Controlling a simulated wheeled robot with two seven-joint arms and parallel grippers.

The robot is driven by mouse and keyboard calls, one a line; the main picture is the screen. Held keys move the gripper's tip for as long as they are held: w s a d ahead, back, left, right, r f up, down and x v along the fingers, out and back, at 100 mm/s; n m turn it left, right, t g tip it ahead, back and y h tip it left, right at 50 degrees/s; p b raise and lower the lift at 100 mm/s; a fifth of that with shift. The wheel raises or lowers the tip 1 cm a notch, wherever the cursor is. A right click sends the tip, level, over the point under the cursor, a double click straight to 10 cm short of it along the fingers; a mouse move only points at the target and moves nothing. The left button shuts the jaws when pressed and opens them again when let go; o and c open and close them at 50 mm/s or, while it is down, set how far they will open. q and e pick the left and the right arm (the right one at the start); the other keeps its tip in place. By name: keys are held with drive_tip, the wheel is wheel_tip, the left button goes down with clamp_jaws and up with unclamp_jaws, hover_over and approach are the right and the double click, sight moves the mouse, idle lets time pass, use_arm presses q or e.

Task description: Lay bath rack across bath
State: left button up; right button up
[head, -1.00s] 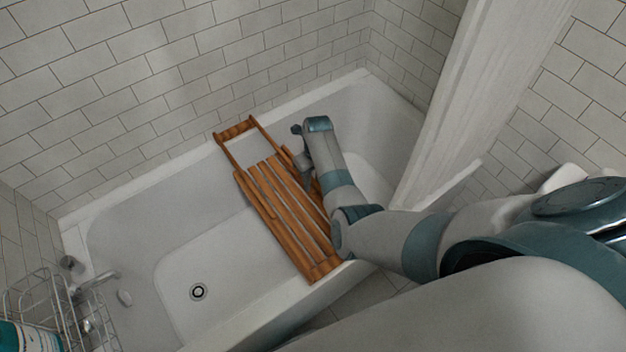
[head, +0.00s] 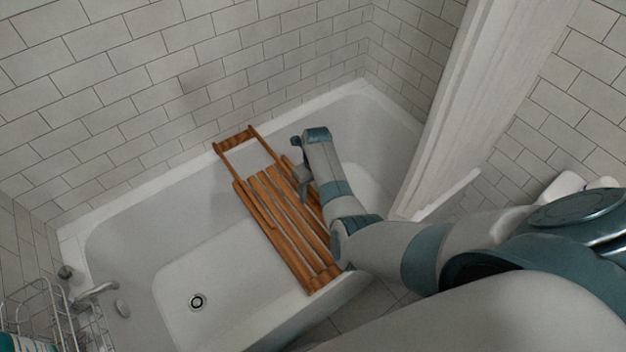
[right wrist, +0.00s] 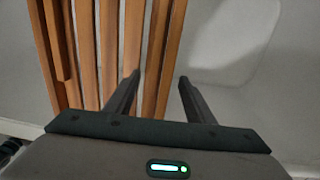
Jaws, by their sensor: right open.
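The bath rack (head: 272,205) is a brown wooden slatted frame with an open handle at its far end. In the head view it spans the white bath (head: 165,245), its far end at the wall-side rim and its near end at the front rim. My right gripper (head: 302,178) is at the rack's right side, over its upper half. In the right wrist view the rack (right wrist: 105,50) fills the left half. My left gripper is out of view.
A faucet (head: 97,290) and wire caddy (head: 45,312) are at the bath's left end. A white curtain (head: 465,95) hangs at the right. Tiled wall (head: 150,80) stands behind the bath. The bath floor around the drain (head: 197,302) is clear.

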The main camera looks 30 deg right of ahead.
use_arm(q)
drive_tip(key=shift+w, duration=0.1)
use_arm(e)
drive_tip(key=shift+r, duration=0.35)
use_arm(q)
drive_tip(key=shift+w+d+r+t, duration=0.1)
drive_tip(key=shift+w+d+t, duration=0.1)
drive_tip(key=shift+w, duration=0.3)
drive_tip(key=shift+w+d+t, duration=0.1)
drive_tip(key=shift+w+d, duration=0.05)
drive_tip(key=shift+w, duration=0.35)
use_arm(e)
wheel_tip(320, 180, up, 17)
drive_tip(key=shift+d+f, duration=0.15)
drive_tip(key=shift+d, duration=0.3)
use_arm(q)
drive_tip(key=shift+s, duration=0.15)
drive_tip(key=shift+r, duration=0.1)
